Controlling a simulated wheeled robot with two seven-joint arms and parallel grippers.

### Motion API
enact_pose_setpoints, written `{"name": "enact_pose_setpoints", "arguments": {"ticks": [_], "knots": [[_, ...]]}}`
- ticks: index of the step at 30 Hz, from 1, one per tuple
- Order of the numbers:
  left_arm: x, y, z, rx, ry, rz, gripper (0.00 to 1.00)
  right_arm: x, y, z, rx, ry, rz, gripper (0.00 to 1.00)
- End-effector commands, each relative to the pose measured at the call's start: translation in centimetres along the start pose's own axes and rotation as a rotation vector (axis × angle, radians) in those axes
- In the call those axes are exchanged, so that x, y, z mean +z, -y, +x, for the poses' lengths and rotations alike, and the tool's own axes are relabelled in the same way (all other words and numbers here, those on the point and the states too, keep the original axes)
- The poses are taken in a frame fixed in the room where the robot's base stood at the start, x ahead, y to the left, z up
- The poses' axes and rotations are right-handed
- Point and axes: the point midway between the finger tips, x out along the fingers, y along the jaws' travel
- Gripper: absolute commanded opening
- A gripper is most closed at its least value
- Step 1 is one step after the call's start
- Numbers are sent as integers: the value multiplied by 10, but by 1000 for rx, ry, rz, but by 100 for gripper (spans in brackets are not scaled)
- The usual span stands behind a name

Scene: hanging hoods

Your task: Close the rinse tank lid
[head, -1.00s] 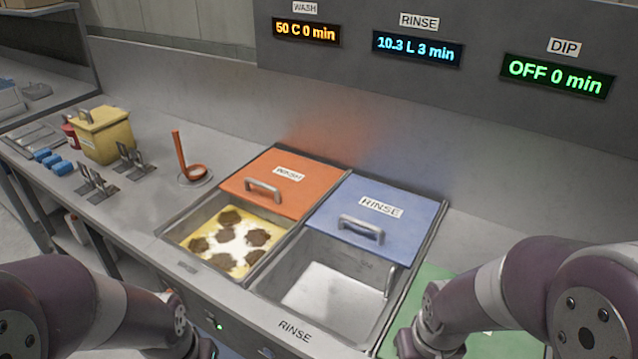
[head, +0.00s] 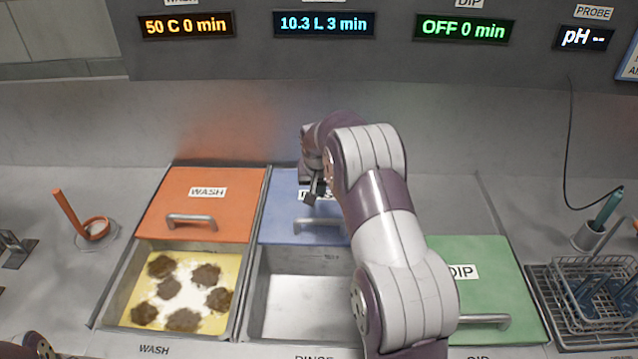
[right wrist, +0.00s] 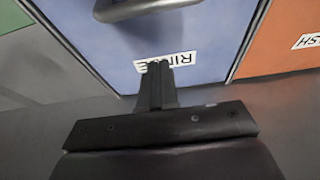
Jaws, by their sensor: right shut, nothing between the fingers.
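The blue rinse lid (head: 290,222) is slid back over the rear part of the rinse tank (head: 300,295), whose front part is uncovered and looks empty. The lid has a metal bar handle (head: 318,224), partly hidden by my right arm. My right gripper (head: 312,192) is shut and empty above the rear of the lid, by its RINSE label, behind the handle. In the right wrist view, the shut fingers (right wrist: 156,88) overlap the label, and the handle (right wrist: 140,8) is at the top edge. I cannot tell whether the fingers touch the lid. My left gripper is out of view.
The orange wash lid (head: 205,200) stands back from its tank (head: 180,290), which holds brown clumps in yellow. The green dip lid (head: 480,275) is to the right. A rack (head: 590,300) and a probe holder (head: 592,236) stand further right. The back wall rises close behind.

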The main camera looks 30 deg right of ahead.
Motion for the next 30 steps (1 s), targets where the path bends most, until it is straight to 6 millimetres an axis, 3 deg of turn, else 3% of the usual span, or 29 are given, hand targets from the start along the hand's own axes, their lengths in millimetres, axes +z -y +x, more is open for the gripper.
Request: {"name": "enact_pose_setpoints", "arguments": {"ticks": [6, 15, 30], "knots": [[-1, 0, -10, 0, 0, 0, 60, 0, 0, 45, 0, 2, 0, 0], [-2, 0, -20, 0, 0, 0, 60, 36, 1, 39, -1, -2, -3, 0], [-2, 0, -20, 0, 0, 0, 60, 39, 1, 40, -2, -2, -1, 0]]}}
